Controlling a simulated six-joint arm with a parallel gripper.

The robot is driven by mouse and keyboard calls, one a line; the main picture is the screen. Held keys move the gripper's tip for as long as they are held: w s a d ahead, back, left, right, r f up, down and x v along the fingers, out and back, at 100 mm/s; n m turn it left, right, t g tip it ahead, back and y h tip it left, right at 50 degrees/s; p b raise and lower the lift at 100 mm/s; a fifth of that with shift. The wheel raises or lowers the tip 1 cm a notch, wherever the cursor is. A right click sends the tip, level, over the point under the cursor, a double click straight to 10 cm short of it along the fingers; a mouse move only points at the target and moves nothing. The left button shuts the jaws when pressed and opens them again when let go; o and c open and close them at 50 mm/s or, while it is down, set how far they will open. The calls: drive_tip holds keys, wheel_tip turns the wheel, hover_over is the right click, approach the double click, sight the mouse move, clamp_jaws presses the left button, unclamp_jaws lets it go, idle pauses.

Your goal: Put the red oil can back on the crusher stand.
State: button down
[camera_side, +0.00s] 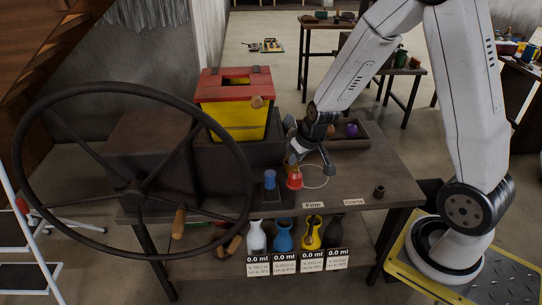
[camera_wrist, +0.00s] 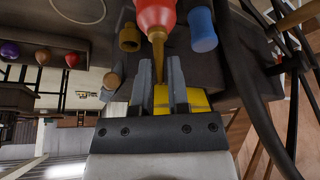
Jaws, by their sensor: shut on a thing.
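The red oil can (camera_side: 294,178) is at the front of the dark work table (camera_side: 385,160), just right of a blue cylinder (camera_side: 270,181). In the wrist view the can (camera_wrist: 155,14) shows its red body and a brass-coloured spout (camera_wrist: 158,48). My gripper (camera_side: 309,160) is just above the can. In the wrist view my gripper's fingers (camera_wrist: 160,68) are closed around the spout. I cannot tell whether the can's base touches a surface. The crusher, with a yellow hopper (camera_side: 236,120) and red top, stands behind it.
A large dark handwheel (camera_side: 86,86) stands in front at left. A tray (camera_side: 374,133) with a purple ball (camera_side: 351,130) is behind my gripper. Several bottles with labels, one yellow (camera_side: 311,235), stand below the table's front edge.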

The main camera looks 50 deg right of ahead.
drive_tip(key=s+d+f+m, duration=0.1)
drive_tip(key=s+d, duration=0.3)
drive_tip(key=d, duration=0.4)
drive_tip(key=s+d+f+m+h, duration=0.1)
drive_tip(key=s+d+f+m, duration=0.1)
drive_tip(key=d, duration=0.5)
drive_tip(key=s+d+f+m+g+h, duration=0.1)
drive_tip(key=s+d+f+m, duration=0.1)
drive_tip(key=s+d, duration=0.5)
drive_tip(key=shift+d+f+m, duration=0.25)
drive_tip(key=shift+d+m, duration=0.6)
drive_tip(key=shift+m, duration=0.05)
drive_tip(key=shift+d, duration=0.1)
drive_tip(key=w+d+f, duration=0.8)
drive_tip(key=w+f, duration=0.1)
drive_tip(key=w, duration=0.1)
drive_tip(key=shift+d+f+h, duration=0.2)
drive_tip(key=shift+d+h, duration=0.1)
drive_tip(key=shift+d, duration=0.05)
idle(0.5)
drive_tip(key=shift+w+f, duration=0.1)
drive_tip(key=shift+w+d+f, duration=0.1)
drive_tip(key=shift+d+f, duration=0.1)
drive_tip(key=shift+f, duration=1.5)
